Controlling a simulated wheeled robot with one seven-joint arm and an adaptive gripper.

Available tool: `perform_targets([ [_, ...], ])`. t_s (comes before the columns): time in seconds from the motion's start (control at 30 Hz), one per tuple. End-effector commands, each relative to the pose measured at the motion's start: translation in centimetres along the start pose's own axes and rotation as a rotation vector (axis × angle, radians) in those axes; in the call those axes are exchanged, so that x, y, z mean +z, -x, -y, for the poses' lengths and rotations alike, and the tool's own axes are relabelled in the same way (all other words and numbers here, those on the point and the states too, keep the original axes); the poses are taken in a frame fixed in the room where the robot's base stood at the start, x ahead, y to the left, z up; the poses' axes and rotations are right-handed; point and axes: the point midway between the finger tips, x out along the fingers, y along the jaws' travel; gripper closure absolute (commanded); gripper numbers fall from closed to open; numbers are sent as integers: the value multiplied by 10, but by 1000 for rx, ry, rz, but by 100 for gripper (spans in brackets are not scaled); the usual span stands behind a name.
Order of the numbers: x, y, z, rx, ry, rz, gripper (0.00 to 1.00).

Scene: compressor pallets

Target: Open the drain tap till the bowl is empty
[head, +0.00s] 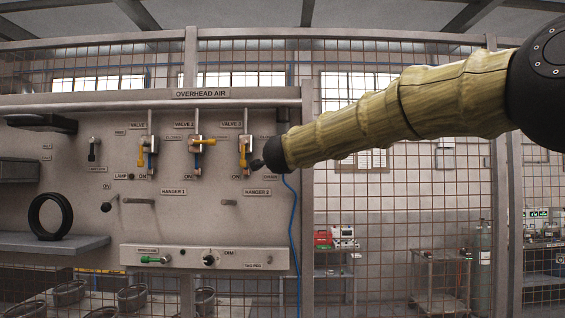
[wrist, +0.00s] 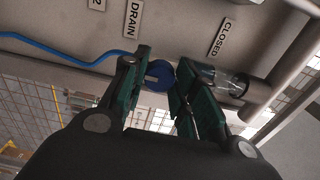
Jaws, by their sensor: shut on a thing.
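The drain tap, a round blue knob (wrist: 158,76) with a pale slot, sits between the fingertips of my gripper (wrist: 158,84) in the wrist view. My green-padded fingers are shut on it. The clear bowl (wrist: 228,82) is just to the right, partly behind my right finger; how much liquid it holds I cannot tell. DRAIN (wrist: 133,18) and CLOSED (wrist: 222,38) labels are on the panel above. In the head view my arm's dark end covers the tap and bowl, and my fingers show only as a small dark part (head: 258,164).
A blue hose (wrist: 70,58) runs left from the tap. Hanger pegs (head: 138,201) stick out below. A shelf (head: 50,243) holds a black ring (head: 50,216). Wire mesh stands at the right.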

Motion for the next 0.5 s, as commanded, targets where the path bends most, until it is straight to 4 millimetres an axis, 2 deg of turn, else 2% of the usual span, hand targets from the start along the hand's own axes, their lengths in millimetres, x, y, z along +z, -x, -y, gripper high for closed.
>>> perform_targets([
  [0.1,0,0,-2,3,0,0,95],
  [0.13,0,0,-2,3,0,0,67],
  [0.23,0,0,-2,2,1,0,49],
  [0.5,0,0,-1,1,1,0,49],
])
